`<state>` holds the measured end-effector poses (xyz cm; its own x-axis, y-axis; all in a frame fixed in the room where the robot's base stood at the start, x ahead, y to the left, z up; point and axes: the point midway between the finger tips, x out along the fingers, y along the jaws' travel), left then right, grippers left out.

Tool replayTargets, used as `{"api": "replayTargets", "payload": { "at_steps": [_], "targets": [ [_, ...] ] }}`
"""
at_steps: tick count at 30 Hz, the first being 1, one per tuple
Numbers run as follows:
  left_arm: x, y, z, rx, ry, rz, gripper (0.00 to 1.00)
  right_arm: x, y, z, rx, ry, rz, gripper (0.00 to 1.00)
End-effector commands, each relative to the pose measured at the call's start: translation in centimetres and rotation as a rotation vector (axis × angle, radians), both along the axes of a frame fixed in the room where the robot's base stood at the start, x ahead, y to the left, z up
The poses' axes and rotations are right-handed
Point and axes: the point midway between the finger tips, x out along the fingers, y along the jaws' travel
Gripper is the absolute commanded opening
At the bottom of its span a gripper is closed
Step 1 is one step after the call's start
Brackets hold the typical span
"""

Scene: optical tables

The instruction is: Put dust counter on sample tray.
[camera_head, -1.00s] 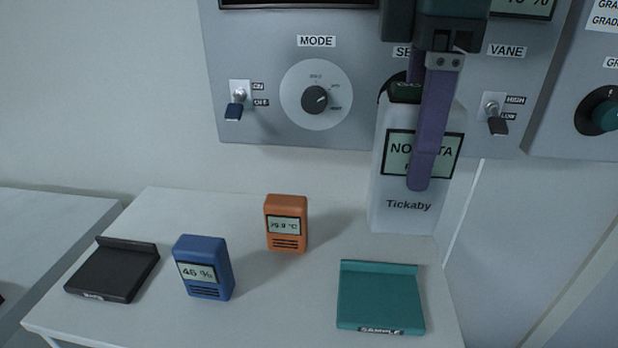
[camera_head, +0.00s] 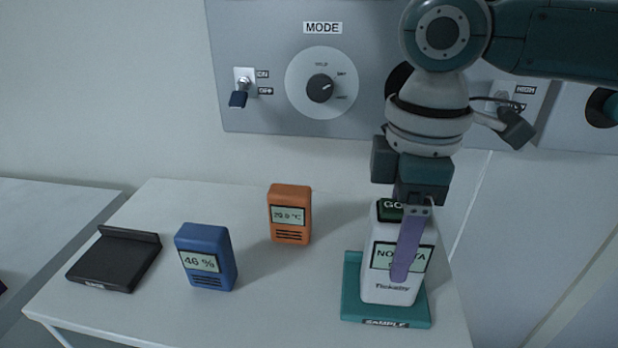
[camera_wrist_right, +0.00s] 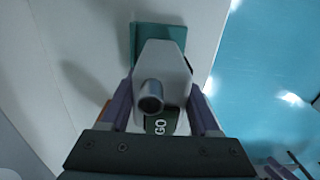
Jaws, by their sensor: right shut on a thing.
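The dust counter is a white box (camera_head: 385,292) with a green "GO" display on top, a screen and the word "Tickaby" on its front. It is upright at the teal sample tray (camera_head: 352,305), over or on its surface; I cannot tell whether its base touches. My right gripper (camera_head: 403,262) is shut on the dust counter from above, one purple finger across its front. In the right wrist view, the fingers flank the counter (camera_wrist_right: 162,62) and its round top nozzle, with the sample tray (camera_wrist_right: 146,31) beyond. My left gripper is not in view.
A blue meter (camera_head: 206,258) and an orange meter (camera_head: 290,214) stand on the white table (camera_head: 270,310) to the left. A black tray (camera_head: 115,262) lies at the table's left. A grey panel (camera_head: 265,45) with a dial and switches is on the wall behind.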

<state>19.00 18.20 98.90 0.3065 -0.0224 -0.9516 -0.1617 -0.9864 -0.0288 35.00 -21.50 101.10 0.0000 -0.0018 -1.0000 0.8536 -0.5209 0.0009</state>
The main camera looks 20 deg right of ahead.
Motion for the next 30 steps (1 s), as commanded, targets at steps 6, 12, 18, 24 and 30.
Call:
{"api": "replayTargets", "payload": {
  "at_steps": [6,12,18,24,30],
  "targets": [
    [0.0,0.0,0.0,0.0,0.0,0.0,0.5,0.0,0.0,-0.2,0.001,-0.001,0.0,0.65],
    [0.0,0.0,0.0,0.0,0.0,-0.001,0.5,0.0,0.0,-0.2,0.001,-0.001,0.0,0.87],
    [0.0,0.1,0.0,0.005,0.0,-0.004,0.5,0.0,0.0,-0.2,0.001,-0.001,0.0,0.92],
    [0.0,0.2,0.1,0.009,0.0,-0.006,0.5,0.1,0.0,0.7,0.0,-0.004,-0.001,0.92],
    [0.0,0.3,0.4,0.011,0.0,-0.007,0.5,0.2,0.1,4.6,0.002,-0.007,0.001,0.92]
  ]
}}
